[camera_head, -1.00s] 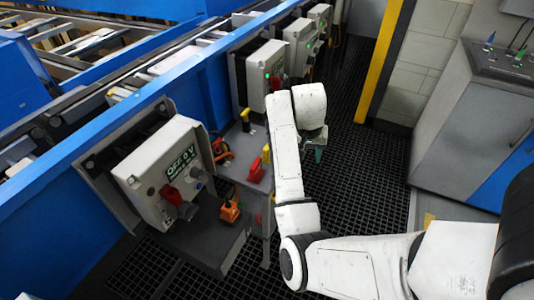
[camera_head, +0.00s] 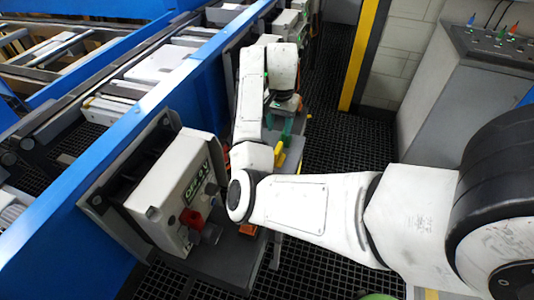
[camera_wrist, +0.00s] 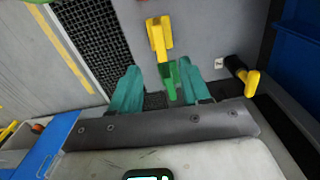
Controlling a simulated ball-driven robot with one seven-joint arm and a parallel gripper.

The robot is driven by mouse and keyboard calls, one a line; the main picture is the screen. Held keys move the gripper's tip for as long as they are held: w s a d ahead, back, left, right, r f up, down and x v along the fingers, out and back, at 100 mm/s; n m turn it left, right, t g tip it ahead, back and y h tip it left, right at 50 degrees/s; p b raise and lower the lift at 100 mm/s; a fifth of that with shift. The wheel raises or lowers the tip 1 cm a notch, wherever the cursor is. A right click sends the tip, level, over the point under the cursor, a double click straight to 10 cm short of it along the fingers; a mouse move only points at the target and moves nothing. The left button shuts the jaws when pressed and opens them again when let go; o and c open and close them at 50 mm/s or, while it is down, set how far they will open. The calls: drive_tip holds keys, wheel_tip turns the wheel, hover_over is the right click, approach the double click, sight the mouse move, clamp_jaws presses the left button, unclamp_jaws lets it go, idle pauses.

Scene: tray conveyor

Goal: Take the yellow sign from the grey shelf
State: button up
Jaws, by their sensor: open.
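A yellow piece (camera_wrist: 158,35), which looks like the sign, lies just beyond my gripper (camera_wrist: 158,68) in the wrist view, on or over a grey surface (camera_wrist: 215,25). My gripper's teal fingers are spread and nothing is clasped between them. A green piece (camera_wrist: 170,80) shows between the fingers, touching or close to the yellow one; I cannot tell which. My arm hides most of the grey shelf there.
A second yellow piece with a black end (camera_wrist: 250,80) lies to the right in the wrist view. A grey control box (camera_head: 172,190) with a red switch (camera_head: 196,220) stands at left in the head view. A blue conveyor rail (camera_head: 100,165) runs behind; grating floor (camera_head: 340,150) is open at right.

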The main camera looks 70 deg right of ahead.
sight(278, 148)
wheel_tip(278, 148, down, 11)
drive_tip(key=shift+a+r, duration=0.1)
drive_tip(key=shift+r, duration=0.05)
idle(0.4)
clamp_jaws()
idle(0.4)
